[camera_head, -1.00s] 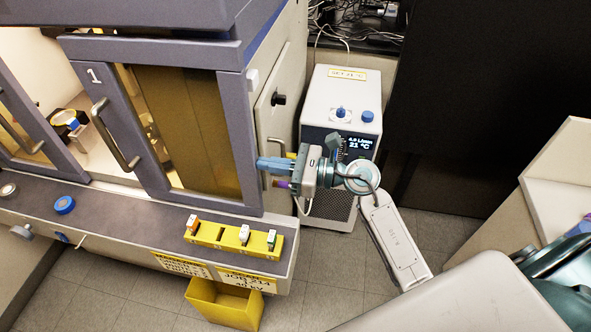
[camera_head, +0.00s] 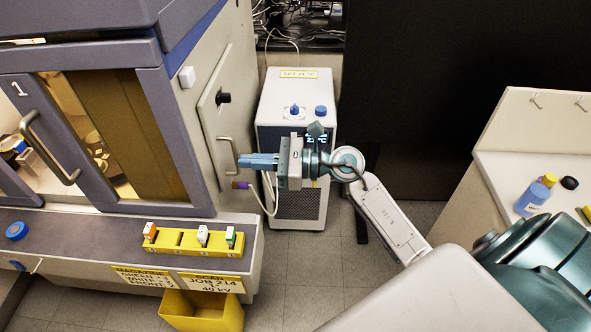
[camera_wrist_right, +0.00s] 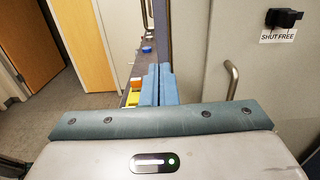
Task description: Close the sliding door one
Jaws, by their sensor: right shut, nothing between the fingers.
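Sliding door one (camera_head: 110,135) is the grey-framed door with a "1" label and amber window on the front of the machine. Its curved bar handle (camera_head: 45,150) is at the left of its frame. An opening into the lit chamber shows to the left of the door. My right gripper (camera_head: 243,161) is shut and empty, beside the machine's right side wall and well right of the door handle. In the right wrist view its blue fingers (camera_wrist_right: 152,88) are together, near the machine's side. My left gripper is not in view.
A side panel handle (camera_head: 229,158) is close to my right gripper's fingertips. A yellow sample rack (camera_head: 190,243) sits on the front ledge above a yellow bin (camera_head: 205,312). A chiller (camera_head: 293,100) stands behind the gripper. A counter (camera_head: 505,180) is at right.

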